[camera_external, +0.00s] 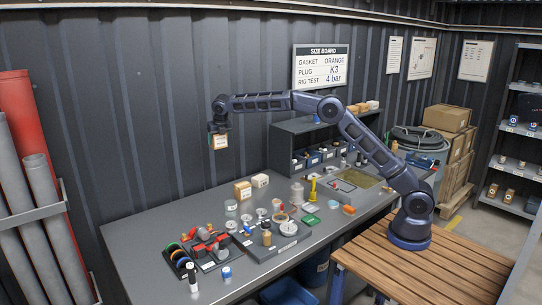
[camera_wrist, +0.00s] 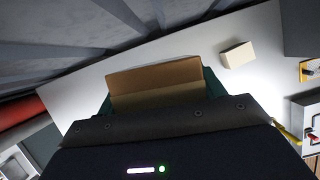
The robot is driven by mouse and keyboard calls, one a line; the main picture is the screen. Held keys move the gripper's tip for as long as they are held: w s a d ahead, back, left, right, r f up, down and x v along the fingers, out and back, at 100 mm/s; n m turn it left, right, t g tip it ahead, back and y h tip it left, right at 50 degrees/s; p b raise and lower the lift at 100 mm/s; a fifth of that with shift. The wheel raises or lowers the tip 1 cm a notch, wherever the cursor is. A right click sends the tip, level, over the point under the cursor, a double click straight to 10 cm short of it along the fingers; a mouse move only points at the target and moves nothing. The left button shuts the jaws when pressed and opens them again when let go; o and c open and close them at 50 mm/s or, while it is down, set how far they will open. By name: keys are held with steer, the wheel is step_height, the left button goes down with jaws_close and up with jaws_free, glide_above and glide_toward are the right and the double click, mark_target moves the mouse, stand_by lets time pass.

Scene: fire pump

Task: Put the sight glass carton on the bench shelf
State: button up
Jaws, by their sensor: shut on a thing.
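My gripper (camera_external: 218,127) is shut on a brown carton (camera_external: 221,142) with a pale label, held high above the left part of the bench, in front of the wall. The label is too small to read, so I cannot confirm it is the sight glass carton. In the wrist view the carton (camera_wrist: 155,78) sits between the teal fingers, its lower part hidden by my gripper body. The bench shelf (camera_external: 290,137) is a dark grey unit at the back of the bench, right of and lower than my gripper. Small cartons stand on its right top; its left top is bare.
A tan carton (camera_external: 242,190) and a white carton (camera_external: 260,180) stand on the bench (camera_external: 140,235) below. Trays and loose parts crowd the bench front. Several bins (camera_external: 313,159) fill the shelf's lower opening. The size board (camera_external: 320,66) hangs above the shelf.

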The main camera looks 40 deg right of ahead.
steer(key=s+d+r+m+h, duration=0.1)
steer(key=d+r+m, duration=0.4)
steer(key=d, duration=1.3)
steer(key=s+d+r+g+h, duration=0.1)
steer(key=d+r, duration=0.8)
steer(key=d, duration=0.9)
steer(key=s+d+r+m+h, duration=0.1)
steer(key=d+r+m, duration=0.2)
steer(key=d+r, duration=1)
steer(key=d+f, duration=0.1)
steer(key=f, duration=0.7)
steer(key=d+f, duration=0.2)
steer(key=f, duration=0.6)
steer(key=d+f, duration=0.1)
steer(key=f, duration=0.7)
steer(key=shift+w+d+f, duration=0.25)
steer(key=shift+f, duration=0.1)
steer(key=shift+f, duration=0.15)
steer(key=o, duration=1.1)
steer(key=shift+c, duration=0.2)
